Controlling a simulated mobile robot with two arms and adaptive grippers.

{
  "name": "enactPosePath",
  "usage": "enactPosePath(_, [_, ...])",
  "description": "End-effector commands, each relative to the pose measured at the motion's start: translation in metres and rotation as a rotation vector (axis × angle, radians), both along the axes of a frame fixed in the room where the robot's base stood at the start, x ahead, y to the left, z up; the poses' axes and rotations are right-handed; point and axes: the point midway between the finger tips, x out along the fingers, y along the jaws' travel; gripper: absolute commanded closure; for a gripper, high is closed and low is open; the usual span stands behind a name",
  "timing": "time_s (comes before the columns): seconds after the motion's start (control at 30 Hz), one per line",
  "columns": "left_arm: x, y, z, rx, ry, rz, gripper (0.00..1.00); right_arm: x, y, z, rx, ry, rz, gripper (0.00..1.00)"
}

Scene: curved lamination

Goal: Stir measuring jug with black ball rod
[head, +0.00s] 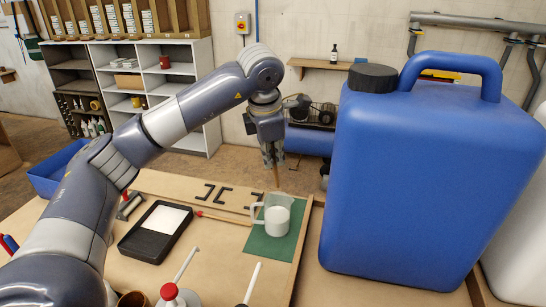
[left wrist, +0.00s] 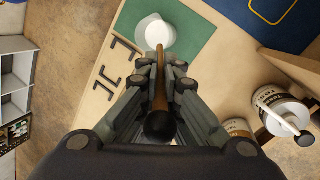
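The measuring jug (head: 276,219) is clear, holds white contents, and stands upright on a green mat (head: 258,245). In the left wrist view the jug (left wrist: 155,34) is beyond my fingertips. My left gripper (head: 272,163) points down above the jug and is shut on the black ball rod. In the left wrist view the rod (left wrist: 160,97) runs between the fingers (left wrist: 161,72), with its black ball nearest the camera. In the head view its thin brown shaft (head: 276,178) points down towards the jug's opening; I cannot tell whether its tip is inside. My right gripper is not in view.
A large blue canister (head: 425,180) stands close to the right of the jug. A black tray (head: 133,245) with a white sheet lies left on the table. Dark brackets (head: 244,196) lie behind. Containers with white-handled tools (head: 173,297) stand at the front edge.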

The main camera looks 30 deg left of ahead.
Motion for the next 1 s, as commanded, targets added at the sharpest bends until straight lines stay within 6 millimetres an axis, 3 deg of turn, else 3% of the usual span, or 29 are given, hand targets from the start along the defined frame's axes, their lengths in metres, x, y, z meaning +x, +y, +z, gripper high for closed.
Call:
enactPosePath(0.27, [-0.007,-0.003,-0.002,0.001,-0.001,-0.002,1.00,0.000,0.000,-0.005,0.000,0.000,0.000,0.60])
enactPosePath(1.0, [-0.070,-0.033,-0.001,0.001,-0.002,0.000,1.00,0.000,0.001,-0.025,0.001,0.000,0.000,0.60])
